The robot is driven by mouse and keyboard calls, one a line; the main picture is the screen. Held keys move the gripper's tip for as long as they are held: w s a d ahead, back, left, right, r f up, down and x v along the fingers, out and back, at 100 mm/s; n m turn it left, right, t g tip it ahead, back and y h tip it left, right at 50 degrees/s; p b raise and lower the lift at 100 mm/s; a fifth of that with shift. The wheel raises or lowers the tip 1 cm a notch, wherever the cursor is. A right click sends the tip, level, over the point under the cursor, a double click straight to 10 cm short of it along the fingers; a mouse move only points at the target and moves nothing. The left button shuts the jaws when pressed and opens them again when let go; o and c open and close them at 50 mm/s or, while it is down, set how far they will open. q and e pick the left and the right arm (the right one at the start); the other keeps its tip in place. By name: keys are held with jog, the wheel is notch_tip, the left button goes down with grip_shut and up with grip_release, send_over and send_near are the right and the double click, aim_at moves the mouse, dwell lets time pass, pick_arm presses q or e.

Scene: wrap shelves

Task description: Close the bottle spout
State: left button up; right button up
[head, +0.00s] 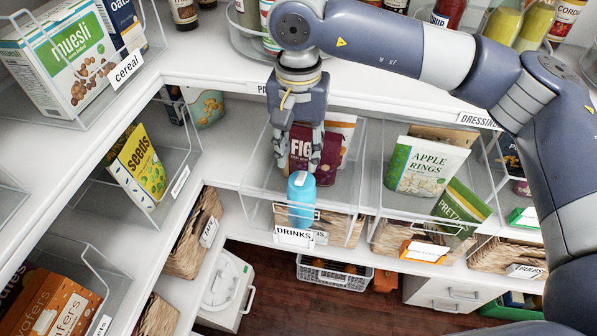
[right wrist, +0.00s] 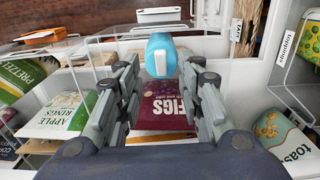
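A light blue bottle (head: 301,212) stands at the front of a clear shelf bin, behind the "DRINKS" label. It shows from its top end in the right wrist view (right wrist: 158,45). A white spout piece (head: 300,179) lies across its top; I cannot tell how far it is raised. My right gripper (head: 297,166) points down just above and behind the bottle's top. In the right wrist view its fingers (right wrist: 160,78) are apart, with nothing gripped, and the bottle top shows between and beyond the tips. My left gripper is in neither view.
A purple figs bag (head: 302,150) stands in the bin right behind the bottle. The clear bin walls are close on both sides. An apple rings bag (head: 425,165) stands in the bin to the right. Wicker baskets (head: 195,245) sit on the shelf below.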

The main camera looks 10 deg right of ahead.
aim_at(299, 181)
notch_tip(299, 181, down, 7)
jog(key=shift+r+p, duration=0.1)
jog(key=shift+p, duration=0.95)
jog(key=shift+f, duration=0.5)
jog(key=shift+c, duration=0.6)
grip_shut()
